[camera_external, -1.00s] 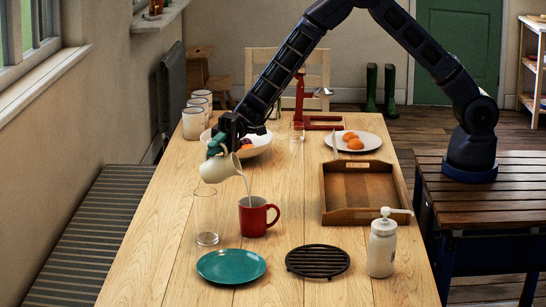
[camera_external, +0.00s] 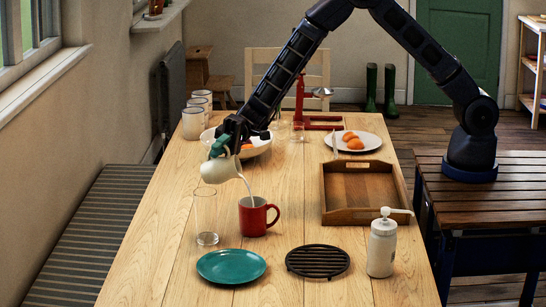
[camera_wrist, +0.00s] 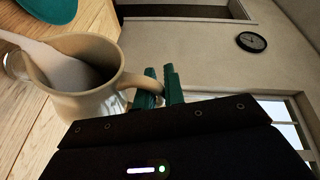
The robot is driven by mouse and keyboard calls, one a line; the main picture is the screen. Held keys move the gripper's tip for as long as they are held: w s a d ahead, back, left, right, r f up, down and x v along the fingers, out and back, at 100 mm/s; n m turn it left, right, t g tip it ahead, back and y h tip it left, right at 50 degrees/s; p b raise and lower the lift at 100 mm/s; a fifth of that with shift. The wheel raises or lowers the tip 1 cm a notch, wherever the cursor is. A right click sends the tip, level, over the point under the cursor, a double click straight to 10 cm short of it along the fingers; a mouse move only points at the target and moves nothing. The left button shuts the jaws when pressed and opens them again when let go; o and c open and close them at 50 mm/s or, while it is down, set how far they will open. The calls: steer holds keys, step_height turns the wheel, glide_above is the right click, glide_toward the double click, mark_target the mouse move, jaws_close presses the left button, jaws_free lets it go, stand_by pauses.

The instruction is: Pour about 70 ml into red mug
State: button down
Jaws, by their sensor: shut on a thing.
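A cream jug (camera_external: 217,169) is tilted to the right, its spout above and to the left of the red mug (camera_external: 258,217). A thin white stream runs from the spout down into the mug, which stands upright on the table with its handle to the right. My gripper (camera_external: 222,146) is shut on the jug. In the wrist view my green gripper fingers (camera_wrist: 160,88) are at the handle of the jug (camera_wrist: 92,95), and white liquid shows inside it. The liquid level in the mug is hidden.
A clear glass (camera_external: 206,215) stands just left of the mug. A teal plate (camera_external: 231,266), a black trivet (camera_external: 318,261) and a pump bottle (camera_external: 382,246) are in front. A wooden tray (camera_external: 362,216) lies to the right. A white bowl (camera_external: 258,147) is behind the jug.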

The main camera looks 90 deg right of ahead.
mark_target(202, 167)
steer(key=shift+s+f+n, duration=0.2)
steer(key=shift+s+n, duration=0.3)
steer(key=shift+s, duration=0.05)
stand_by(0.4)
steer(key=shift+w+r+m, duration=0.2)
steer(key=shift+w+m, duration=0.1)
steer(key=shift+w, duration=0.3)
steer(key=shift+w+r+m, duration=0.15)
steer(key=shift+w+m, duration=0.15)
steer(key=shift+w, duration=0.3)
steer(key=shift+w+d+r+m+h, duration=0.2)
steer(key=shift+w+m+h, duration=0.1)
steer(key=shift+w+m, duration=0.3)
steer(key=shift+w+r+m+g+h, duration=0.15)
steer(key=shift+w+m+g, duration=0.35)
steer(key=shift+m, duration=0.4)
steer(key=shift+w+r+m+g+h, duration=0.15)
steer(key=shift+w+m+g, duration=0.3)
steer(key=shift+m, duration=0.45)
steer(key=shift+f, duration=0.1)
steer(key=shift+w+b, duration=0.15)
steer(key=shift+b, duration=0.15)
steer(key=w+f+m+g+b, duration=0.2)
steer(key=w+f+m+g, duration=0.1)
steer(key=w+m, duration=0.2)
steer(key=shift+w+m+h, duration=0.3)
steer(key=shift+w+m, duration=0.1)
steer(key=shift+w, duration=0.4)
